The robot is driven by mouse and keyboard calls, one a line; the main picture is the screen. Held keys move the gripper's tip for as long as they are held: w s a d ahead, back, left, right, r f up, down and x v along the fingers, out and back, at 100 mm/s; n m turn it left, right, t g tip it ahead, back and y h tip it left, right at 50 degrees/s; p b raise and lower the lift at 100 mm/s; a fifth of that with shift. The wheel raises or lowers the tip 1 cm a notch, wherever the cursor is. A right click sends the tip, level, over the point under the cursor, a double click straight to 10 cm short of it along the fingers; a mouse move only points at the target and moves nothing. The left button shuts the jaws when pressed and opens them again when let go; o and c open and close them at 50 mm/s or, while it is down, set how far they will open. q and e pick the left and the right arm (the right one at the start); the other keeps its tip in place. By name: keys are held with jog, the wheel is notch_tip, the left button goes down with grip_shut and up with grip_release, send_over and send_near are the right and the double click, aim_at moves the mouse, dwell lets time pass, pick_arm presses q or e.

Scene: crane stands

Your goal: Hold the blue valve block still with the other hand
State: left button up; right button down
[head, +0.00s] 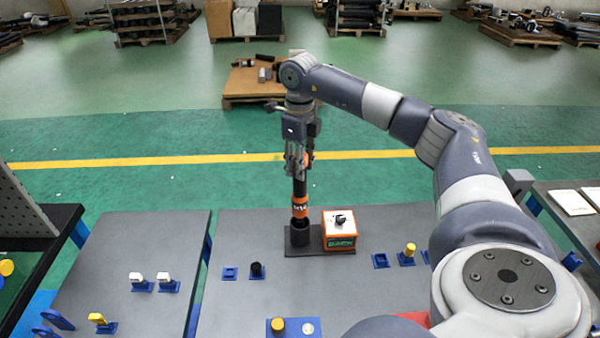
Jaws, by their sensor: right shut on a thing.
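A blue block (293,333) with a yellow round cap and a pale disc on top sits at the front edge of the table, partly cut off by the bottom of the view. It looks like the valve block. My right gripper (298,172) points down, well behind the block. It is shut on the upper part of an upright black tool with an orange band (300,207). The tool's lower end is at a dark cup-shaped holder (299,234); I cannot tell how deep it sits. My left gripper is not in view.
An orange and white box (340,231) stands right of the holder. Small blue fixtures (229,273) with black or yellow pegs are spread over the grey table (250,225). A second table (130,250) on the left carries white and yellow parts. My right arm covers the right side.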

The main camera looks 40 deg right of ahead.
jog(key=shift+r+p, duration=1.5)
jog(key=shift+r, duration=0.7)
jog(key=shift+a, duration=0.1)
